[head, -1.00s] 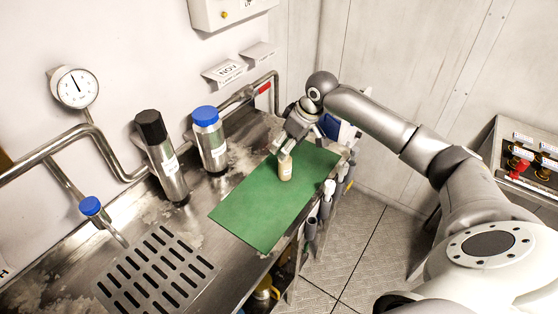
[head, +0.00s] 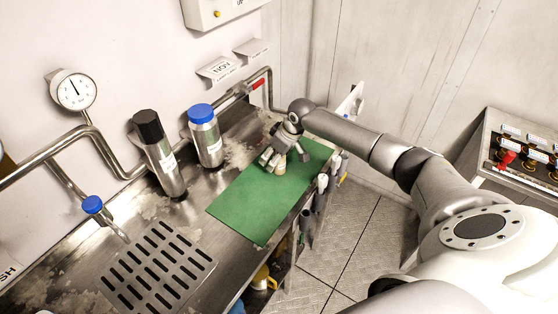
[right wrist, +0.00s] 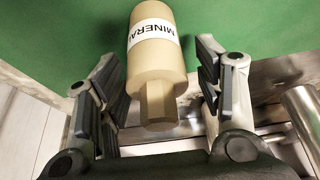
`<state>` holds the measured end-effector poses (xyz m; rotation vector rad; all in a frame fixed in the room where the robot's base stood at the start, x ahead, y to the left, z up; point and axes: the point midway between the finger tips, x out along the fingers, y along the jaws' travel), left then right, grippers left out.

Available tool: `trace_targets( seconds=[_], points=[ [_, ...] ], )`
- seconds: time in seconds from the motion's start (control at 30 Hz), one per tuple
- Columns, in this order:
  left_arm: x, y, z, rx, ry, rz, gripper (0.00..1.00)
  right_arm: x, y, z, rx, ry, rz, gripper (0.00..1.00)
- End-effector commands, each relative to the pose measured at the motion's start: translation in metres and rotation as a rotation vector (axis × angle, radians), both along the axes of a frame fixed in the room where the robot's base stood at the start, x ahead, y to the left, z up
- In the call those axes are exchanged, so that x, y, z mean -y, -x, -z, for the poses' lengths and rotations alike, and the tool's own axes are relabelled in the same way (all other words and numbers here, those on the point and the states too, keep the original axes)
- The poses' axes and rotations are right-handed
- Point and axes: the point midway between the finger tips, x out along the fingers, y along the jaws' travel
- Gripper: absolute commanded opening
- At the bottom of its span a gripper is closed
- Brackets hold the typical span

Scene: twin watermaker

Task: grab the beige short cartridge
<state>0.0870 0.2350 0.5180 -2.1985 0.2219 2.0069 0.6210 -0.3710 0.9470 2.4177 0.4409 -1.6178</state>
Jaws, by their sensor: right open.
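The beige short cartridge (right wrist: 155,65) stands on the green mat (head: 250,212). In the right wrist view it has a white label reading "MINERA" and a narrower neck towards me. My right gripper (right wrist: 155,100) is open, with one finger on each side of the cartridge and visible gaps between. In the head view my right gripper (head: 284,160) is low over the mat and covers most of the cartridge (head: 281,176). My left gripper is not in view.
A black-capped steel cylinder (head: 161,158) and a blue-capped one (head: 206,140) stand left of the mat on the steel counter. A slotted drain (head: 158,265) is at the front left. Several items hang at the counter's right edge (head: 322,190). The mat's front half is clear.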

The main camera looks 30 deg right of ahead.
Motion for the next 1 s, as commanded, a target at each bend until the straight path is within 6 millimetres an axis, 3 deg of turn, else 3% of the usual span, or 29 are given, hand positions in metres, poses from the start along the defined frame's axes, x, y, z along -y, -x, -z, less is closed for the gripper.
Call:
trace_targets(
  seconds=[0.13,0.57,0.83,1.0],
  points=[
    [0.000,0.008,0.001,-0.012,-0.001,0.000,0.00,0.000,0.000,0.000,0.000,0.001,0.000,0.61],
    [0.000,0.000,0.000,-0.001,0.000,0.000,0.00,0.000,0.000,-0.001,0.001,0.001,0.000,0.08],
    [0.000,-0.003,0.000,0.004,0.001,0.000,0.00,0.001,-0.001,-0.002,0.002,0.000,0.000,0.08],
    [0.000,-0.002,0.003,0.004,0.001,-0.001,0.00,0.001,-0.001,-0.013,0.003,0.000,0.000,0.08]
  ],
)
